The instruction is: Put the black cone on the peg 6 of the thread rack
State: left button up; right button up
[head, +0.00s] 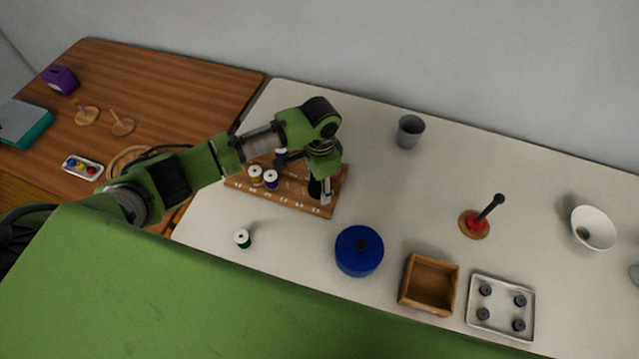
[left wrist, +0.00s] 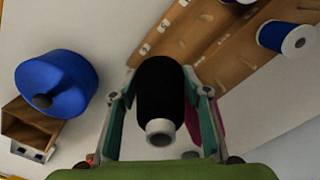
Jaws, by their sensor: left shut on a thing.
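The black cone (left wrist: 160,88) is between the fingers of my left gripper (left wrist: 161,100), which is shut on it, in the left wrist view. Its pale end points toward the camera. In the head view my left gripper (head: 322,188) is over the right end of the wooden thread rack (head: 300,204); the cone is mostly hidden there. The rack also shows behind the cone in the left wrist view (left wrist: 203,40). I cannot tell whether the cone touches the rack or a peg. My right gripper is not in view.
The rack holds a yellow spool (head: 256,174) and a purple-blue spool (head: 270,180). A dark green spool (head: 242,238) and blue lidded pot (head: 358,251) stand in front. A wooden box (head: 404,290), metal tray (head: 473,323) and grey cup (head: 411,132) are to the right.

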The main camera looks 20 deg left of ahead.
pick_arm(q)
jog(key=shift+f+b, duration=0.6)
jog(key=shift+f, duration=1.1)
jog(key=o, duration=1.2)
jog(key=shift+o, duration=0.2)
jog(key=shift+r, duration=0.25)
notch_tip(320, 180, up, 12)
jog(key=shift+f, duration=0.25)
jog(key=shift+s, duration=0.15)
